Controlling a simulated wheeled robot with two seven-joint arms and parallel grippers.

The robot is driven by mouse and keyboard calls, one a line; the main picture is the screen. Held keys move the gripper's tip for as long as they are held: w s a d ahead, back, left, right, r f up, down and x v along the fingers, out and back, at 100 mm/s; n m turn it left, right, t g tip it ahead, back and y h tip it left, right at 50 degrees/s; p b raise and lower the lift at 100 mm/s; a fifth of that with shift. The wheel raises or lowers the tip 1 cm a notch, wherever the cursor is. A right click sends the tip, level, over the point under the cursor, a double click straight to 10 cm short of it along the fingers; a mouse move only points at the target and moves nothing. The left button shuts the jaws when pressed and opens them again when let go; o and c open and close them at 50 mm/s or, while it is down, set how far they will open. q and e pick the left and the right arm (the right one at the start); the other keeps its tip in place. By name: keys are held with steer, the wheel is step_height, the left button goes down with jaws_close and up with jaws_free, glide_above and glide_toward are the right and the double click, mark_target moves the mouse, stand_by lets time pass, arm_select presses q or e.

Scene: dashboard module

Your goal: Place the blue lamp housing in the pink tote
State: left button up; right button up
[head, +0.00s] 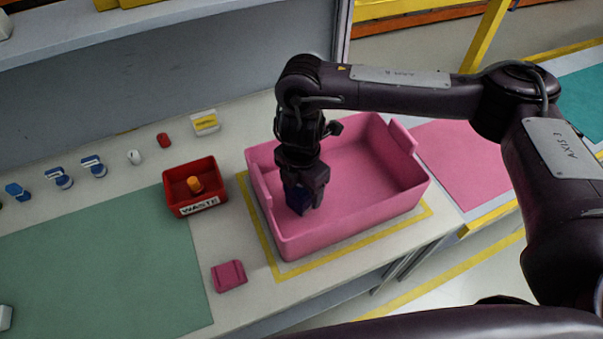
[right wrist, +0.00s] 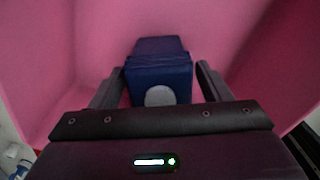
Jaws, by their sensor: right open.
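The pink tote (head: 350,228) stands on the bench, and its pink inside (right wrist: 70,50) fills most of the right wrist view. The blue lamp housing (right wrist: 158,72) is a dark blue block with a pale round face, inside the tote. In the head view the housing (head: 297,199) shows under my right gripper (head: 306,196), near the tote's left end. In the right wrist view the open fingers (right wrist: 163,78) stand on either side of the housing, with a visible gap at the right finger. I cannot tell whether the housing rests on the tote floor. My left gripper is not in view.
A red waste bin (head: 178,209) with an orange piece (head: 195,184) stands left of the tote. A pink block (head: 229,276) lies in front. Several small blue and white parts line the back left. The green mat (head: 100,265) is mostly clear.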

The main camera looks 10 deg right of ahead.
step_height(320, 180, up, 12)
steer(key=shift+f, duration=0.1)
stand_by(0.8)
